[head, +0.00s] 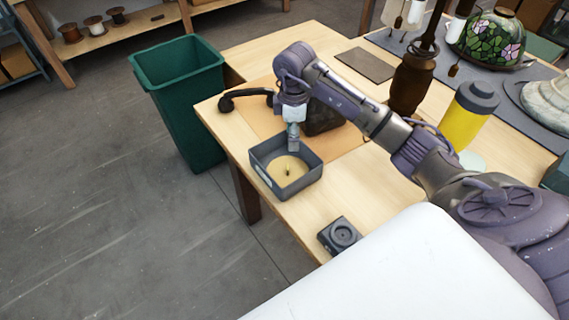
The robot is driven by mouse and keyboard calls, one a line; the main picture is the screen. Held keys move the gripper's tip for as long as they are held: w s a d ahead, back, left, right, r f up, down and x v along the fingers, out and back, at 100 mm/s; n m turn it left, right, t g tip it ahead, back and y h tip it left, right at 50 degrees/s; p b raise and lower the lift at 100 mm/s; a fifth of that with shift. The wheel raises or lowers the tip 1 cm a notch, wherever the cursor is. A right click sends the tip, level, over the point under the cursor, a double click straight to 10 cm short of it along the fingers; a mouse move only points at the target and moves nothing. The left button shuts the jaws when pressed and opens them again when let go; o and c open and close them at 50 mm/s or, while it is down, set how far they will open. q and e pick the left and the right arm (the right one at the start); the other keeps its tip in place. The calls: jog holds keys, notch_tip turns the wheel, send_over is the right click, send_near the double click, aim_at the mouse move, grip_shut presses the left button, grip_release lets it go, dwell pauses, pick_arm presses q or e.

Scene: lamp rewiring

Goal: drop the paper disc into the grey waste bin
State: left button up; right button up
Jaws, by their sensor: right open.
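The grey bin (259,177) is a small, square, open-topped box with a pale label, standing near the corner of the wooden table. A round, pale tan disc (287,178), which looks like the paper disc, lies inside it, with a small dark mark near its middle. My right gripper (293,148) points down just above the box's back part, over the rim. It is open, and I see nothing held in it. My left gripper is not in view.
A tall green bin (185,115) stands on the floor left of the table. A dark block (322,120) and a black curved object (245,97) are close behind the gripper. A small grey block (341,235), yellow bottle (466,115) and brown lamp base (411,85) stand nearby.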

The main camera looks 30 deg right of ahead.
notch_tip(320, 180, up, 7)
dwell(0.3)
jog(key=shift+f, duration=0.1)
